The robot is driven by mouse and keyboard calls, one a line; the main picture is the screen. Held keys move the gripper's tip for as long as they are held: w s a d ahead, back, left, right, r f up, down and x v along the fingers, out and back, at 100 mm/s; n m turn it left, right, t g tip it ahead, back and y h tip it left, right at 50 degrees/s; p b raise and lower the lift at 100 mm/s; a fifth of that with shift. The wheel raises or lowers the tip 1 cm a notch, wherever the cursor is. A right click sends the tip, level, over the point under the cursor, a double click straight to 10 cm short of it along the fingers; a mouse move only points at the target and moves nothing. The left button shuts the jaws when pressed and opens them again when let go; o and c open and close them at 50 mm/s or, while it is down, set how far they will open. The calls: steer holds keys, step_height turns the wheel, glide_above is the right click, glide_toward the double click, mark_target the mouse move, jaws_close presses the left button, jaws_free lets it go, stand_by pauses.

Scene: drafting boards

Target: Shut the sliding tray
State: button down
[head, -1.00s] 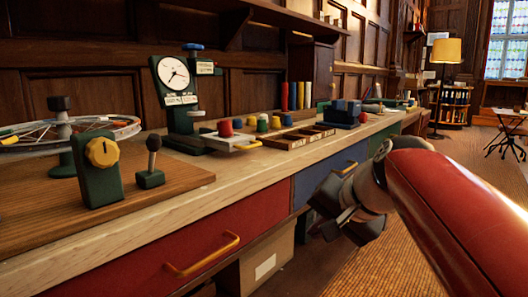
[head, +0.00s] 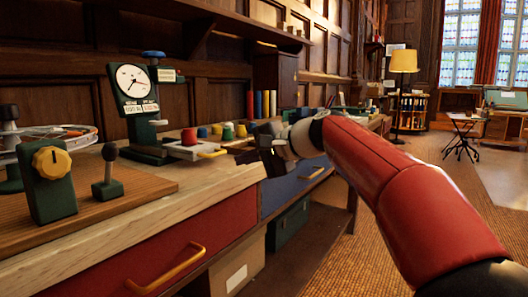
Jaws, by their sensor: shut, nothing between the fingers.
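The sliding tray (head: 182,153) is a small pale slab with a yellow handle (head: 213,154) on its front. It sticks out from the foot of the dark green dial stand (head: 132,90) on the bench. A red cylinder (head: 189,137) stands on or just behind it; I cannot tell which. My gripper (head: 262,153) is right of the handle, over the bench's front edge in the picture, apart from the tray. Its fingers are dark and small here. It is shut and holds nothing. It hides part of the bench behind it.
Coloured pegs (head: 228,131) stand behind the tray. A green box with a yellow knob (head: 50,163) and a lever (head: 107,175) are at the left. A red drawer (head: 150,250) and a blue drawer (head: 290,185) are below the bench top.

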steer(key=shift+w+a+r+p, duration=0.15)
steer(key=shift+w+a+p, duration=0.15)
steer(key=shift+w+a, duration=0.55)
steer(key=shift+w+a+r+p, duration=0.1)
steer(key=shift+w+a+p, duration=0.3)
steer(key=shift+a, duration=0.6)
steer(key=shift+w, duration=0.1)
